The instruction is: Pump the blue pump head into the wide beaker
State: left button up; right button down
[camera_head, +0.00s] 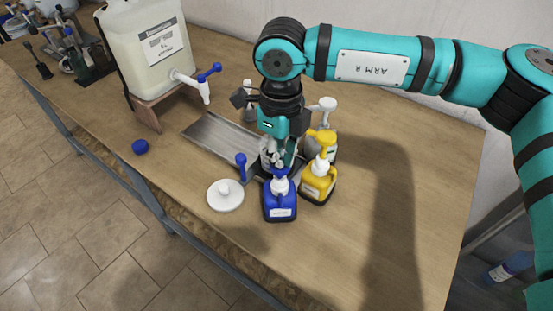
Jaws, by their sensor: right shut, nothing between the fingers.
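A blue bottle (280,205) with a white collar and a blue pump head (280,172) stands upright near the front of the bench. My right gripper (279,158) points down from above, just behind the blue pump head. It is shut and empty. Its fingers overlap the area behind the bottle, so I cannot tell whether they touch the pump head. The wide beaker is not clearly visible; something pale and glassy shows around the fingers, partly hidden by them. My left gripper is not in view.
A yellow bottle (318,184) with a yellow pump stands close right of the blue one. A white-pump bottle (327,112) is behind. The bench's right side is clear.

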jog(key=shift+f+b, duration=0.5)
jog(key=shift+f, duration=0.3)
jog(key=shift+r+p, duration=0.4)
jog(key=shift+r, duration=0.3)
jog(key=shift+r+p, duration=0.7)
jog(key=shift+r, duration=1.85)
jog(key=shift+f, duration=0.15)
